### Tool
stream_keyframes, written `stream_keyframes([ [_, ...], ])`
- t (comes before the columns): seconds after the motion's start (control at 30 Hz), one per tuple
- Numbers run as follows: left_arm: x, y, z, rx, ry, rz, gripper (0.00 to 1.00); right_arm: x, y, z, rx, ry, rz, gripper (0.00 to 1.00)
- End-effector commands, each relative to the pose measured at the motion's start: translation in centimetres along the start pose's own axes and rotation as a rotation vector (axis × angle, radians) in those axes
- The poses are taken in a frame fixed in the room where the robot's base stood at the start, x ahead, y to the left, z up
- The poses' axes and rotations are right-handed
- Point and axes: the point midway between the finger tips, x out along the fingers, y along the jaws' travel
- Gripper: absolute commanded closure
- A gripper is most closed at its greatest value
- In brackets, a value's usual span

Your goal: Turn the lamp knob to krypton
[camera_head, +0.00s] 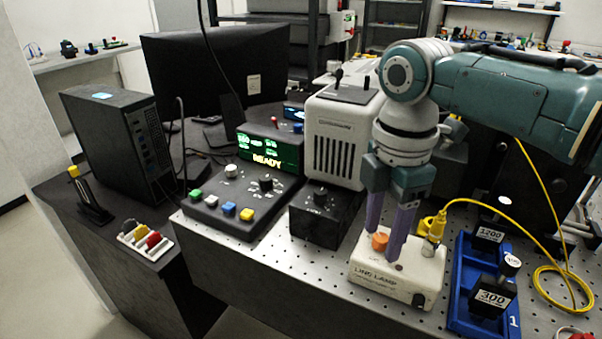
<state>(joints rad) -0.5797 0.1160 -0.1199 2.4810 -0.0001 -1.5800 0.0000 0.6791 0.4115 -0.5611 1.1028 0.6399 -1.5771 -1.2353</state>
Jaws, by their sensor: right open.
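The white lamp box (395,277), lettered "LINE LAMP", stands on the perforated bench top at the right. An orange knob (379,242) sits on its upper face, partly covered by my finger. My right gripper (385,246) points down over the box. Its two purple-grey fingers are apart, one behind the knob and one to its right. I cannot tell whether either finger touches the knob. The knob's pointer and any element names around it are too small or hidden to read. My left gripper is not in view.
A yellow plug (434,224) with a yellow cable (545,275) rises beside the gripper. A blue tray (465,277) with black blocks marked 300 and 1200 stands right of the lamp. A control console (222,213) with a "READY" display and a black box (325,225) stand left.

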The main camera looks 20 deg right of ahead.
Motion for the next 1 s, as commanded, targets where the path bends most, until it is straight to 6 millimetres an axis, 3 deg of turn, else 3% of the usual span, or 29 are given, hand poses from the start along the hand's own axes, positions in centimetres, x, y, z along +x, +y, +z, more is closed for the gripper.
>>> stream_keyframes([
  [0.2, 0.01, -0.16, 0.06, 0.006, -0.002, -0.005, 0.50, 0.03, 0.01, -0.02, 0.000, 0.000, 0.001, 0.44],
  [0.7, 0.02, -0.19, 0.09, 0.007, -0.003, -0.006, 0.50, -0.01, 0.01, -0.03, 0.000, 0.000, 0.000, 1.00],
  [1.0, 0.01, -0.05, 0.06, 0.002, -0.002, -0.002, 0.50, -0.02, 0.00, -0.03, 0.000, 0.001, 0.000, 1.00],
])
